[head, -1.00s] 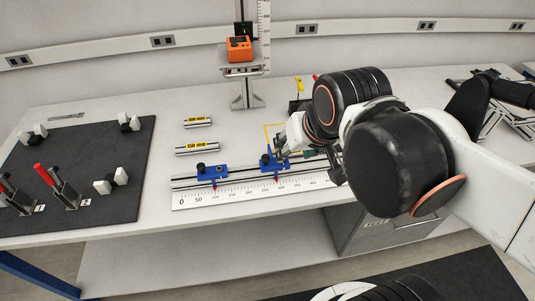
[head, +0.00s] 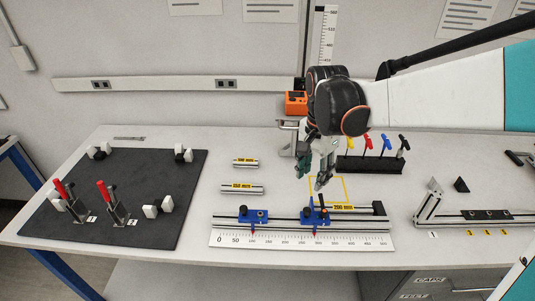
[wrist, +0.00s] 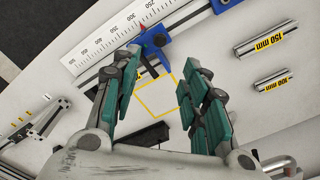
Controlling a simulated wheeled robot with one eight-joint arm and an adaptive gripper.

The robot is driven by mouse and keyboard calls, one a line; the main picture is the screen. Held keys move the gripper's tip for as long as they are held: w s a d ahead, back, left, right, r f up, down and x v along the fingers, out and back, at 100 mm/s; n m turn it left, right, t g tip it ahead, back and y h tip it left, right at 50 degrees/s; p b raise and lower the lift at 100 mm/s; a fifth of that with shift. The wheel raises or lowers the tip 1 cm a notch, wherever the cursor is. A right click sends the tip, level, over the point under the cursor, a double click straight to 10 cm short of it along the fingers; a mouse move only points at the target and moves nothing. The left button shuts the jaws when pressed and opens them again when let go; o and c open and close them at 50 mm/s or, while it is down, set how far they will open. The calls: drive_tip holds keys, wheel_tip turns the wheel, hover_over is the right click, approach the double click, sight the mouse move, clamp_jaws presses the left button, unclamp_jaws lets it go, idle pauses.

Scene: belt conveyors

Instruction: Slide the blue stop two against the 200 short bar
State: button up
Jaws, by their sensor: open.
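Blue stop two (head: 317,217) sits on the rail of the ruler fixture, its red pointer near the 300 mark; it also shows in the wrist view (wrist: 156,41). The 200 short bar (head: 343,207), with a yellow label, lies along the rail just right of stop two. I cannot tell whether they touch. My gripper (head: 313,178) is open and empty, above and behind stop two. In the wrist view its fingers (wrist: 160,73) are spread, and the left finger hides part of the rail and the bar.
Another blue stop (head: 253,215) sits further left on the rail. The 150 mm bar (head: 241,189) and 100 mm bar (head: 245,162) lie behind it. A yellow outlined square (head: 342,182) is bare. A tool holder (head: 370,164) stands behind; a dark clamp board (head: 120,195) is left.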

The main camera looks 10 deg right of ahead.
sight(307, 209)
wheel_tip(307, 209, down, 14)
drive_tip(key=b, duration=0.4)
drive_tip(key=shift+c, duration=0.6)
clamp_jaws()
